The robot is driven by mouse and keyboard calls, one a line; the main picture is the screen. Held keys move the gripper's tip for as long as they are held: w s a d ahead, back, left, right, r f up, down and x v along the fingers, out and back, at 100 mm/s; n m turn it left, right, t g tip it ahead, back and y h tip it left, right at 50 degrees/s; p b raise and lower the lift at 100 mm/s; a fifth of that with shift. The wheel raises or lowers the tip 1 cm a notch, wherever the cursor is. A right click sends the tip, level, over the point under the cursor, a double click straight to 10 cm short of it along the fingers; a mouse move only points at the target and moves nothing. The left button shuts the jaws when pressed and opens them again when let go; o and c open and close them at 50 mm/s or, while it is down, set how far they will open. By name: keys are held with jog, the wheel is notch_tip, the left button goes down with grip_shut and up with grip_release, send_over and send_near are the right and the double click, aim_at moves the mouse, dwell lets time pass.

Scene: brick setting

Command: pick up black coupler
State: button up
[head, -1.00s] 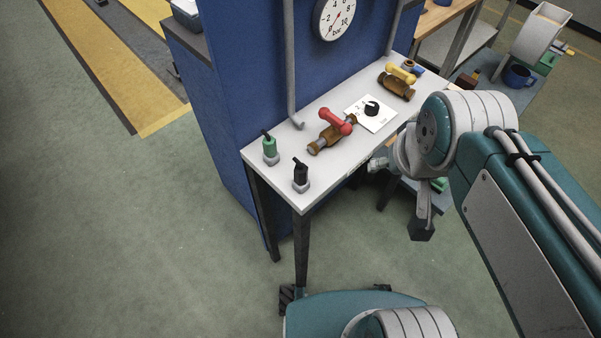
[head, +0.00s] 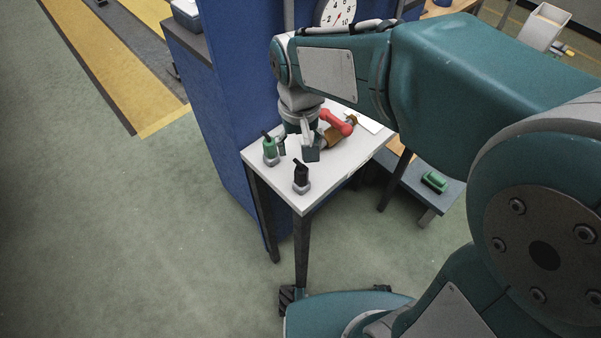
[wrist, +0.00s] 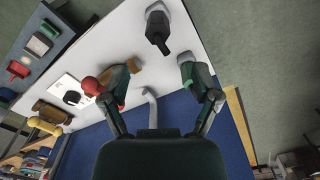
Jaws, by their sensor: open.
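The black coupler (head: 301,174) stands upright on a grey hex base at the near corner of the white table (head: 308,201). In the wrist view the black coupler (wrist: 158,30) is at the top centre, beyond the fingertips. My gripper (head: 297,150) points down over the table, just behind the black coupler and apart from it. In the wrist view my gripper (wrist: 160,80) has its fingers spread, with nothing between them. The green coupler (head: 270,148) stands at the table's left edge, close to one finger. In the wrist view the right finger partly hides it.
A valve with a red handle (head: 338,123) lies right of my gripper, and its red end (wrist: 92,87) shows in the wrist view. A blue panel (head: 228,105) rises behind the table. A lower bench (head: 408,172) stands at the right. Floor in front is clear.

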aim_at(301, 169)
notch_tip(301, 169, down, 11)
jog(key=shift+d+r, duration=0.1)
jog(key=shift+r, duration=0.1)
grip_shut()
dwell(0.3)
